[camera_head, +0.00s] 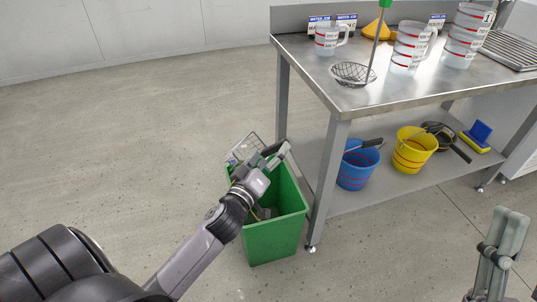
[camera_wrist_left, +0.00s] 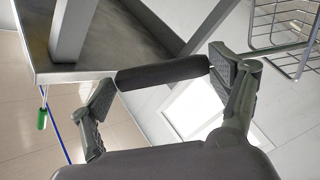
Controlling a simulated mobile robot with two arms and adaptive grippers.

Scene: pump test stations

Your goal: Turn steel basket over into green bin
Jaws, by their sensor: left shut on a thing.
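The steel basket (camera_head: 243,150) is a wire basket with a dark handle. In the head view it is tilted at the back left rim of the green bin (camera_head: 272,243), partly hidden by my left gripper (camera_head: 272,158). The left wrist view shows part of the basket's wire frame (camera_wrist_left: 288,28) at the upper right. There the dark handle (camera_wrist_left: 165,72) lies between the fingers of my left gripper, which is shut on it. The bin stands on the floor, with dark and yellowish bits showing inside. My right gripper (camera_head: 507,230) points up at the lower right, apart from everything.
A steel table (camera_head: 440,87) stands right of the bin, its front leg (camera_head: 324,185) close by. It bears measuring jugs (camera_head: 408,45) and a wire skimmer (camera_head: 354,73). Blue (camera_head: 357,172) and yellow (camera_head: 412,152) buckets stand on its shelf. The floor at left is clear.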

